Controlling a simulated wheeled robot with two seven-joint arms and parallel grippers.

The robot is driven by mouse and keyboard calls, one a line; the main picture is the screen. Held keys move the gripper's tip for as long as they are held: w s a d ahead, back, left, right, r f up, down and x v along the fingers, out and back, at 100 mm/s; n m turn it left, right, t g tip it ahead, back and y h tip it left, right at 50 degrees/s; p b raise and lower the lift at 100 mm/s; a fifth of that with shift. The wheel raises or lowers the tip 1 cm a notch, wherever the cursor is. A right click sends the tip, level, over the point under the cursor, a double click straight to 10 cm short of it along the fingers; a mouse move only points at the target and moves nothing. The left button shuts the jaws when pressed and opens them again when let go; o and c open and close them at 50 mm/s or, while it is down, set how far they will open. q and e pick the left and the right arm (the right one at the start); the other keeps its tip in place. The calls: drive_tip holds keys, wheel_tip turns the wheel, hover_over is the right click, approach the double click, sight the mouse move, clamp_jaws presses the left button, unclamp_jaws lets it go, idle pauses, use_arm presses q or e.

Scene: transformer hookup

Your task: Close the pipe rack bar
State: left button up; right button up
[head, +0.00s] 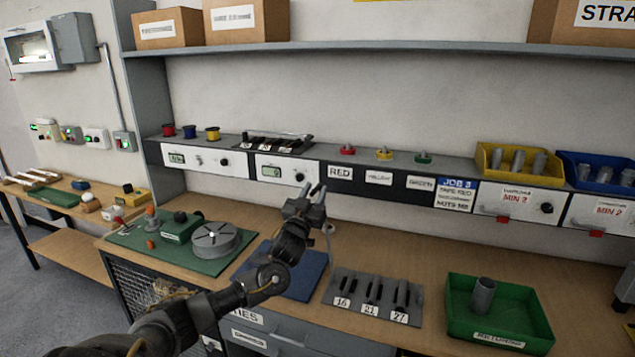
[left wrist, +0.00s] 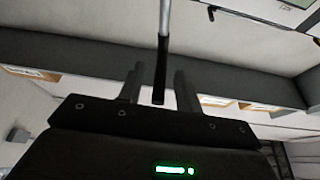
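My left gripper (head: 308,192) is raised over the middle of the workbench with its fingers pointing up and spread. In the left wrist view the fingers (left wrist: 158,88) stand apart, with a gap on each side of a thin grey rod with a dark end (left wrist: 159,72). I cannot tell whether this rod is the rack bar or how far away it is. A dark rack (head: 275,143) with several dark pieces and a thin light bar along its back lies on the ledge, behind and left of the gripper. Whether that bar is open or shut is unclear. My right gripper is out of view.
A green mat (head: 140,236) with a round grey part (head: 214,240) lies left of my arm. A blue mat (head: 305,283), a numbered block (head: 345,283) and a green tray (head: 535,322) are nearby. A shelf (head: 400,47) runs above.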

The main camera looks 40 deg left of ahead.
use_arm(q)
drive_tip(key=shift+x, duration=1.25)
clamp_jaws()
